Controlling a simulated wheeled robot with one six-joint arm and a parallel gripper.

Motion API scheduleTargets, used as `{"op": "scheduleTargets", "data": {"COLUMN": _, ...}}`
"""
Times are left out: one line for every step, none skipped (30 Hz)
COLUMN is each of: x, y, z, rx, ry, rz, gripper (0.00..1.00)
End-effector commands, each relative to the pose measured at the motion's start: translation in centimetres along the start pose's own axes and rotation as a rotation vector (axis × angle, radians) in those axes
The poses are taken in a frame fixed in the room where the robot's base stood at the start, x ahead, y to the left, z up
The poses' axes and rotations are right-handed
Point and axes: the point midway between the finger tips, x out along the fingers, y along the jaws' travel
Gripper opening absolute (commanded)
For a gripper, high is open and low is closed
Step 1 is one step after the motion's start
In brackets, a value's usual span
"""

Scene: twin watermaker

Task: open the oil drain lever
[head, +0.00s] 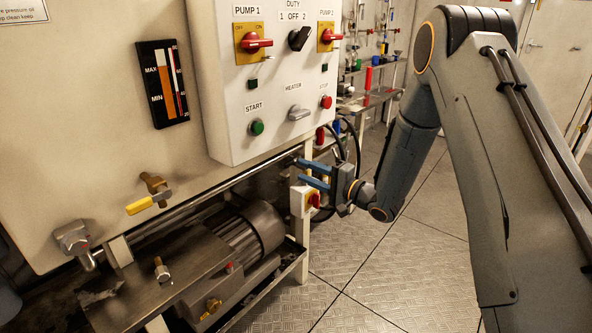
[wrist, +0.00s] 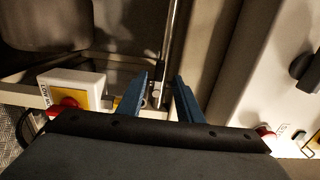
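A brass valve (head: 155,186) with a yellow lever (head: 140,206) sticks out of the tank's front at the left of the head view. It looks like the oil drain lever; its handle points left and slightly down. My gripper (head: 300,170) is well to the right of it, below the control box. Its two blue fingers are apart with nothing held between them. The wrist view shows the open fingers (wrist: 164,88) with a thin pipe behind the gap. The yellow lever is not recognisable in the wrist view.
The control box (head: 270,150) with switches overhangs above my gripper. A small box with a red switch (head: 303,201) sits just below the fingers and also shows in the wrist view (wrist: 72,88). A motor (head: 245,235) stands below the tank. The floor (head: 380,270) at right is clear.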

Motion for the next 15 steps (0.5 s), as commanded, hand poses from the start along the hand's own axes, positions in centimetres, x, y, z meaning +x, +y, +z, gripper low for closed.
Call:
{"op": "scheduleTargets", "data": {"x": 0.9, "y": 0.1, "z": 0.1, "rx": -0.001, "ry": -0.002, "rz": 0.0, "gripper": 0.33}}
{"op": "scheduleTargets", "data": {"x": 1.4, "y": 0.1, "z": 0.1, "rx": -0.001, "ry": -0.002, "rz": 0.0, "gripper": 0.33}}
{"op": "scheduleTargets", "data": {"x": 2.0, "y": 0.1, "z": 0.1, "rx": -0.001, "ry": -0.001, "rz": 0.0, "gripper": 0.33}}
{"op": "scheduleTargets", "data": {"x": 2.4, "y": 0.0, "z": 0.1, "rx": -0.001, "ry": -0.001, "rz": 0.0, "gripper": 0.33}}
{"op": "scheduleTargets", "data": {"x": 2.8, "y": 0.0, "z": 0.0, "rx": -0.001, "ry": -0.001, "rz": 0.0, "gripper": 0.33}}
{"op": "scheduleTargets", "data": {"x": 3.3, "y": 0.1, "z": 0.0, "rx": -0.002, "ry": 0.0, "rz": 0.001, "gripper": 0.33}}
{"op": "scheduleTargets", "data": {"x": 3.6, "y": 0.1, "z": 0.0, "rx": -0.002, "ry": 0.0, "rz": 0.001, "gripper": 0.33}}
{"op": "scheduleTargets", "data": {"x": 3.9, "y": 0.0, "z": 0.0, "rx": -0.002, "ry": 0.001, "rz": 0.001, "gripper": 0.33}}
{"op": "scheduleTargets", "data": {"x": 4.2, "y": 0.0, "z": 0.0, "rx": -0.002, "ry": 0.001, "rz": 0.0, "gripper": 0.33}}
{"op": "scheduleTargets", "data": {"x": 4.4, "y": 0.0, "z": 0.0, "rx": -0.002, "ry": 0.001, "rz": 0.0, "gripper": 0.33}}
{"op": "scheduleTargets", "data": {"x": 4.6, "y": 0.0, "z": 0.0, "rx": -0.002, "ry": 0.001, "rz": 0.001, "gripper": 0.33}}
{"op": "scheduleTargets", "data": {"x": 4.7, "y": 0.0, "z": 0.0, "rx": -0.002, "ry": 0.001, "rz": 0.001, "gripper": 0.33}}
{"op": "scheduleTargets", "data": {"x": 4.8, "y": 0.0, "z": 0.0, "rx": -0.001, "ry": 0.001, "rz": 0.001, "gripper": 0.33}}
{"op": "scheduleTargets", "data": {"x": 4.8, "y": 0.0, "z": 0.0, "rx": -0.001, "ry": 0.001, "rz": 0.002, "gripper": 0.33}}
{"op": "scheduleTargets", "data": {"x": 4.9, "y": 0.0, "z": 0.0, "rx": -0.001, "ry": 0.001, "rz": 0.002, "gripper": 0.33}}
